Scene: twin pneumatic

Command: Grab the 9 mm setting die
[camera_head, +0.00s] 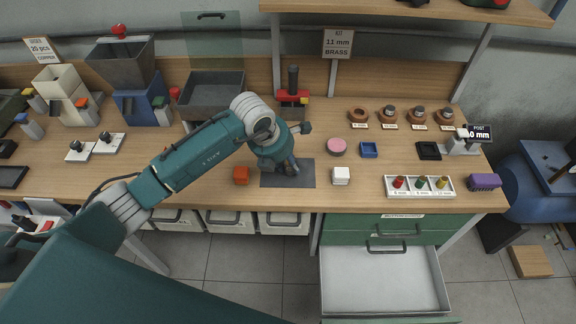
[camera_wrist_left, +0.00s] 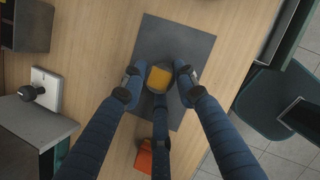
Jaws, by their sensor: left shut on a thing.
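My left gripper (camera_head: 290,168) is low over the dark grey mat (camera_head: 302,178) on the bench. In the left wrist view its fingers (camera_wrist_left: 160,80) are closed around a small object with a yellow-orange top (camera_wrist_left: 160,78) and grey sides. The fingers hide part of this object, and I cannot read a size on it. A white tray (camera_head: 392,192) at the front right holds small red (camera_head: 399,182), green (camera_head: 420,183) and yellow (camera_head: 442,183) pieces above labels too small to read surely. My right gripper is not in view.
An orange block (camera_head: 241,175) and a white block (camera_head: 341,175) flank the mat. A pink-topped round tin (camera_head: 336,146), a blue tray (camera_head: 369,150) and several wooden rings (camera_head: 388,116) stand behind to the right. An open drawer (camera_head: 384,280) juts out below the bench.

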